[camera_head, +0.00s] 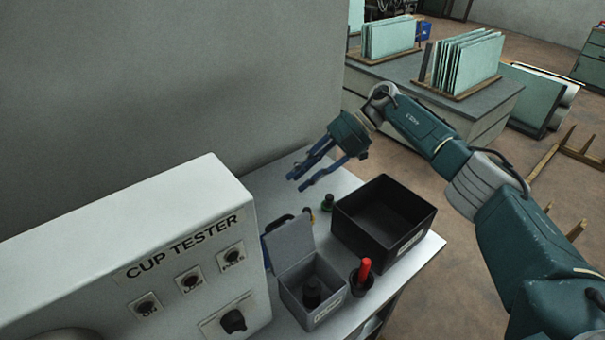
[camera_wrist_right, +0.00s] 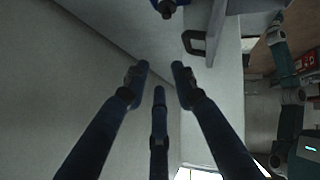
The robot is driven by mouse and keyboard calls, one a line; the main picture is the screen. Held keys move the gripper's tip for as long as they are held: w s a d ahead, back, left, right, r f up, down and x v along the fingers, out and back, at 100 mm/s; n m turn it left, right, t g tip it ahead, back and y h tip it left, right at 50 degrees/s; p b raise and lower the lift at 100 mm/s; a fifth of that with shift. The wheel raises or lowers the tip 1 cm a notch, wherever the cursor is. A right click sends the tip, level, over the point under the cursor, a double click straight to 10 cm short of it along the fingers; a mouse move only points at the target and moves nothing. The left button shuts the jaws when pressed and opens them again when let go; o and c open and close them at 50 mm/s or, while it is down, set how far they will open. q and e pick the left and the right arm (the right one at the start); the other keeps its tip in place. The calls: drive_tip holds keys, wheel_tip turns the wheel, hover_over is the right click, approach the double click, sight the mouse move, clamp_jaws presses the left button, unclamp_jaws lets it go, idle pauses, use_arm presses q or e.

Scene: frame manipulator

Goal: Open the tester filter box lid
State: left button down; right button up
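The small grey filter box (camera_head: 334,307) stands on the bench beside the cup tester. Its lid (camera_head: 290,244) is raised and stands up at the box's back left side, so the dark inside shows. A dark handle (camera_head: 279,222) sticks out from the lid. In the right wrist view the lid (camera_wrist_right: 217,33) and its handle (camera_wrist_right: 194,43) show at the top. My right gripper (camera_head: 299,183) is open and empty, in the air behind the lid and apart from it. Its three spread fingers also show in the right wrist view (camera_wrist_right: 158,78). My left gripper is not in view.
The white cup tester (camera_head: 110,240) stands at the left. A larger black open bin (camera_head: 420,233) is right of the box. A grey wall (camera_head: 170,80) rises behind.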

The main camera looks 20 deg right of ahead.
drive_tip(key=v, duration=1.2)
idle(0.4)
